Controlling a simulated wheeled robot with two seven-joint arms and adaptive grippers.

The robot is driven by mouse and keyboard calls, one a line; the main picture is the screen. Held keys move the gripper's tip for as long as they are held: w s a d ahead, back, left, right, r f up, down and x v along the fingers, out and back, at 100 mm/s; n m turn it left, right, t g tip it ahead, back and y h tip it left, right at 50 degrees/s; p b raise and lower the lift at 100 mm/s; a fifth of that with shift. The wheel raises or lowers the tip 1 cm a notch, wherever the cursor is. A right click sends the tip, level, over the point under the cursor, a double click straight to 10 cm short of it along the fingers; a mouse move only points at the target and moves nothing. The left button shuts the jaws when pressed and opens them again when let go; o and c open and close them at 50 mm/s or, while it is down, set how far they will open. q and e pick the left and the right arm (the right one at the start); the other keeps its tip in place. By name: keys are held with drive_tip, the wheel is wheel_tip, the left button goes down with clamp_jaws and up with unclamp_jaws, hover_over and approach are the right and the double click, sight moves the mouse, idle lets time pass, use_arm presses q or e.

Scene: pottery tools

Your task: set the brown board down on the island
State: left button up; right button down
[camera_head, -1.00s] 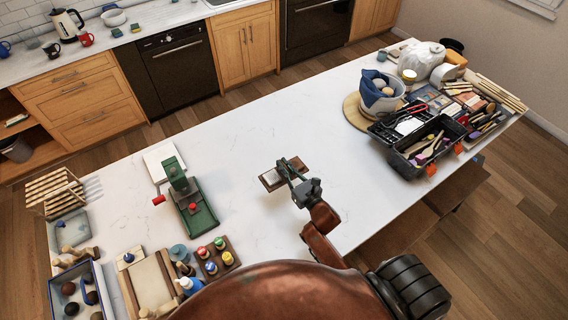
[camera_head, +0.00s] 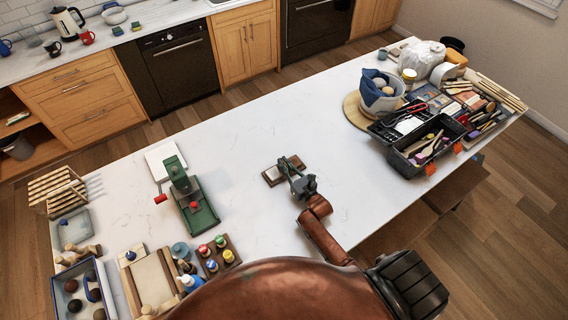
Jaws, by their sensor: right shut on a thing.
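The brown board (camera_head: 269,180) is a small flat rectangle with a pale patch on its left part, seen over the middle of the white island (camera_head: 340,190). My right gripper (camera_head: 291,166) is shut on the board, with its fingers crossing the middle and hiding part of it. The board looks level and very close to the island top; I cannot tell whether it touches. My left gripper is not in view.
A green press (camera_head: 199,215) with a red handle stands left of the board. A rack of paint bottles (camera_head: 217,258) is at lower left. An open black toolbox (camera_head: 410,168) and a bucket (camera_head: 382,95) stand to the right. The island around the board is clear.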

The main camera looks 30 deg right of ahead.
drive_tip(key=shift+r, duration=0.1)
drive_tip(key=shift+f, duration=0.2)
drive_tip(key=c, duration=2)
unclamp_jaws()
drive_tip(key=shift+c, duration=0.2)
drive_tip(key=shift+r, duration=0.1)
drive_tip(key=shift+s+r, duration=0.1)
drive_tip(key=shift+r, duration=0.05)
drive_tip(key=s+p, duration=0.1)
drive_tip(key=s, duration=0.2)
drive_tip(key=s+p, duration=0.1)
drive_tip(key=s, duration=0.3)
drive_tip(key=s+p, duration=0.1)
drive_tip(key=s, duration=0.2)
drive_tip(key=shift+s+d, duration=0.35)
drive_tip(key=shift+d, duration=0.05)
drive_tip(key=shift+s, duration=0.6)
